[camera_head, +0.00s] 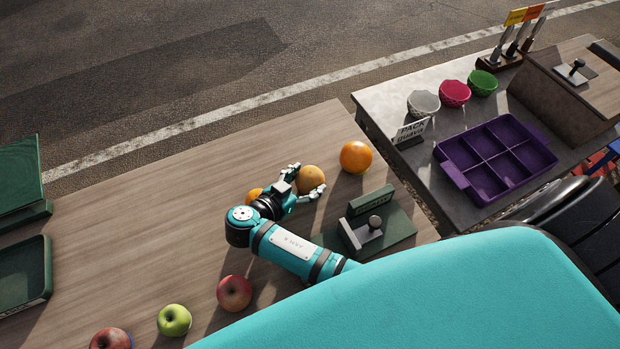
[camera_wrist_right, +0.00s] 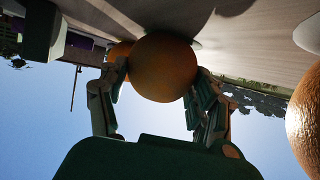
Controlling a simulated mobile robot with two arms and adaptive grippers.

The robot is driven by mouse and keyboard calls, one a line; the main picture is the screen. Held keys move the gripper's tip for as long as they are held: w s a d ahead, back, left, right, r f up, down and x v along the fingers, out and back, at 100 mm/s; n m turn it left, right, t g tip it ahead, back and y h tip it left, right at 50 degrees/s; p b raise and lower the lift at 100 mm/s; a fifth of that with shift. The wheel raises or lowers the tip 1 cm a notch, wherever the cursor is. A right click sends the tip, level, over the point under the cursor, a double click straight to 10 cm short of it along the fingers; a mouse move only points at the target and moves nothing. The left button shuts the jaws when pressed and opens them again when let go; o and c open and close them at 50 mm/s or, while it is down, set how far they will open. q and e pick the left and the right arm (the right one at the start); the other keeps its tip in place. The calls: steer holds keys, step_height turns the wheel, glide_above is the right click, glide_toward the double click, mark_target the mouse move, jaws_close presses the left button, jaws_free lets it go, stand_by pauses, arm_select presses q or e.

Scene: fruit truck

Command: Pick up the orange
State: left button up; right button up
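A dull orange fruit (camera_head: 311,178) is on the wooden table, between the two fingers of my right gripper (camera_head: 306,183). In the right wrist view the same round orange fruit (camera_wrist_right: 163,66) fills the space between the gripper's fingers (camera_wrist_right: 160,88). The fingers lie close along both its sides; I cannot tell whether they press on it. A brighter orange (camera_head: 355,157) stands apart, further right. Another orange fruit (camera_head: 254,194) is partly hidden behind my right wrist. My left gripper is not in view.
A green stand with a grey handled tool (camera_head: 372,230) is close to the right of my arm. A red apple (camera_head: 234,293) and a green apple (camera_head: 174,320) lie in front. A purple divided tray (camera_head: 447,172) and several bowls are on the grey table. The table's left middle is clear.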

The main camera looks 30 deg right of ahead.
steer(key=c, duration=0.7)
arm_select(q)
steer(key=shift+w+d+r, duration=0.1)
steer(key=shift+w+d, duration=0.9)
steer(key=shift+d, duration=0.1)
arm_select(e)
steer(key=shift+r, duration=0.1)
